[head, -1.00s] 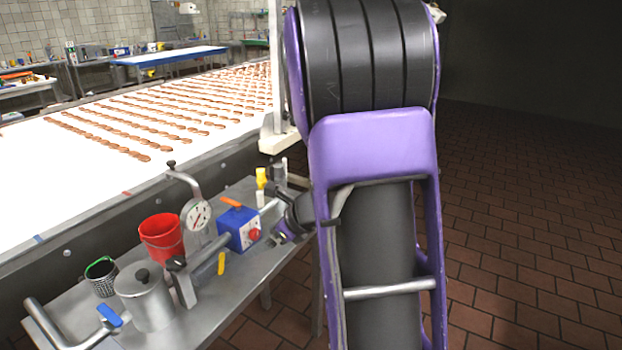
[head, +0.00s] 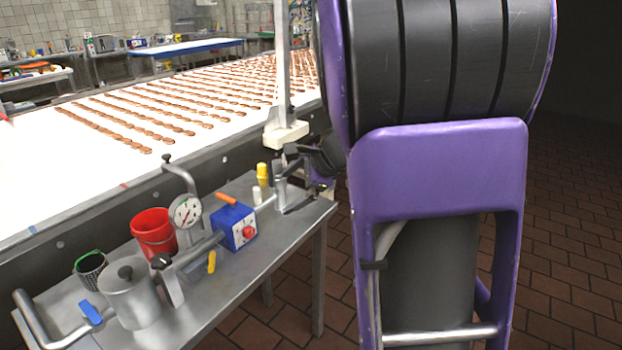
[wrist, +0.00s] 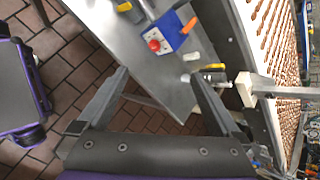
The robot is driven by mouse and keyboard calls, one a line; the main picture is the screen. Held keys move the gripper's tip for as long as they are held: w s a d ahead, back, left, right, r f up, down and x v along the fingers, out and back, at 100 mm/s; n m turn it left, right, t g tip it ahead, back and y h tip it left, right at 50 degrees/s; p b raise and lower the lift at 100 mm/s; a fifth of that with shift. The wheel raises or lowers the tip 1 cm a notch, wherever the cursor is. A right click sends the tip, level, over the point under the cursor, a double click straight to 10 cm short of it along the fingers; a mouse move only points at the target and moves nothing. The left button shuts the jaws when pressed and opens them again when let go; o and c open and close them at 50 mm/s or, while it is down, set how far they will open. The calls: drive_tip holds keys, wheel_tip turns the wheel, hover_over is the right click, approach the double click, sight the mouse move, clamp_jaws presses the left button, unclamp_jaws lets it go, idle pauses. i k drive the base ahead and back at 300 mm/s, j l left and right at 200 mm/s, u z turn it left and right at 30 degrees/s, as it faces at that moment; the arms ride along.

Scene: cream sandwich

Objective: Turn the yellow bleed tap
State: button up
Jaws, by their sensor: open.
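The yellow bleed tap (head: 211,262) is a small yellow lever hanging below the grey pipe, in front of the blue box on the steel bench. In the wrist view a yellow piece (wrist: 124,7) at the top edge looks like the same lever, partly cut off. My gripper (wrist: 157,76) is open and empty, its two fingers spread wide over the bench's end. In the head view my gripper is at the bench's right end, well to the right of the tap, and partly hidden by my arm.
The blue box (head: 232,226) has a red knob and an orange handle. A pressure gauge (head: 186,212), red bucket (head: 155,231) and steel pot (head: 132,292) stand left. A yellow-topped item (head: 262,173) and metal fixture (head: 288,192) are near my gripper. A conveyor (head: 60,170) runs behind.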

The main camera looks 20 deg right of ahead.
sight(210, 267)
drive_tip(key=k+j+z, duration=0.15)
drive_tip(key=z, duration=0.2)
drive_tip(key=k+j+z, duration=0.2)
drive_tip(key=z, duration=0.2)
drive_tip(key=k+j+z, duration=0.2)
drive_tip(key=z, duration=0.15)
